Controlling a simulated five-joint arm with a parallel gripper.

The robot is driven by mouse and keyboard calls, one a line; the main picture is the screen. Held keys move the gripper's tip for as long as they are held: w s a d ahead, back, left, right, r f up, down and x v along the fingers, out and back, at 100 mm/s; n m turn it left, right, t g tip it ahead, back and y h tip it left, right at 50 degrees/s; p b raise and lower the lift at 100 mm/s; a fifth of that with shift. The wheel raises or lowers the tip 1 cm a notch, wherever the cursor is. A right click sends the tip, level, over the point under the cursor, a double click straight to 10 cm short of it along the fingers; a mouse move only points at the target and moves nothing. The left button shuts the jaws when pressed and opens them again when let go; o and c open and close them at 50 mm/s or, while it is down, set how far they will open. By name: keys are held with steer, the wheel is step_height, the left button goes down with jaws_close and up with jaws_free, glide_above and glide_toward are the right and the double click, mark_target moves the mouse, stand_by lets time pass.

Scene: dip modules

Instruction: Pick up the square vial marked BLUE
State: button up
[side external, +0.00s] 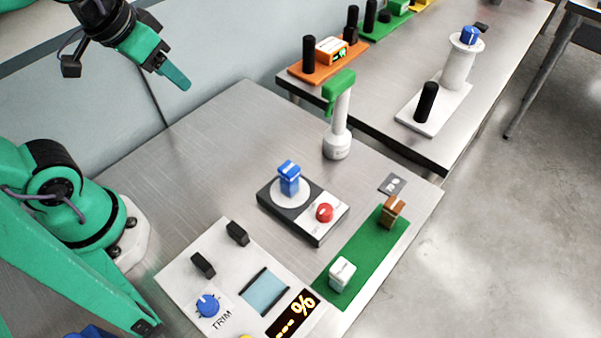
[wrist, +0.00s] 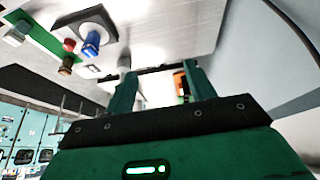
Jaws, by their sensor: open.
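A square blue vial (side external: 289,182) with a blue cap stands upright on the round white plate of a dark-edged module (side external: 291,228). Its marking is too small to read. It also shows in the wrist view (wrist: 91,43) at the upper left. My gripper (side external: 176,78) is high above the table at the upper left, well apart from the vial. In the wrist view my gripper (wrist: 163,85) has its two fingers spread, with nothing between them.
A red knob (side external: 324,212) sits on the module beside the plate. A green mat (side external: 362,250) holds a white vial (side external: 342,273) and a brown vial (side external: 391,210). A white post with a green head (side external: 338,120) stands behind. A control panel (side external: 190,265) lies in front; the left table area is clear.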

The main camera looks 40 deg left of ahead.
steer(key=w+d+f+g, duration=0.35)
steer(key=w+d, duration=0.25)
steer(key=d, duration=0.3)
steer(key=g, duration=0.2)
glide_above(289, 168)
steer(key=f, duration=0.8)
steer(key=shift+s+a, duration=0.2)
steer(key=shift+a, duration=0.05)
steer(key=shift+f, duration=1.3)
steer(key=shift+w+d+f, duration=0.1)
steer(key=shift+w+f, duration=0.05)
steer(key=shift+f, duration=1.15)
steer(key=shift+w+d+f, duration=0.1)
steer(key=shift+f, duration=1.2)
steer(key=shift+c, duration=0.2)
steer(key=c, duration=1.1)
